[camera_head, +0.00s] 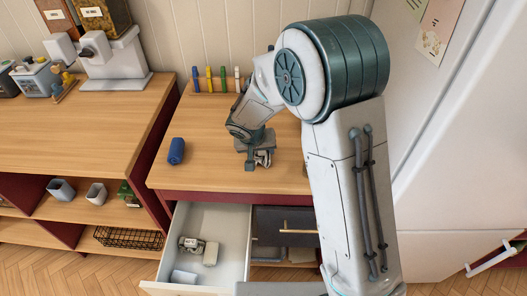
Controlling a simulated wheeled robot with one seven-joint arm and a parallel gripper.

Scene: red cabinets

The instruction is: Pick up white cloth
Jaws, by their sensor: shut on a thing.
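My gripper (256,161) is over the wooden counter, right of the blue cylinder, pointing down. It is shut on a small crumpled whitish-grey thing, which looks like the white cloth (264,158), at the counter surface. The gripper and wrist hide part of the cloth. I cannot tell whether the cloth is lifted off the counter or still touches it.
A blue cylinder (177,151) stands on the counter (210,130). Several coloured markers (210,80) are at the back. An open white drawer (222,225) with small items juts out below. A white fridge (455,140) stands at the right.

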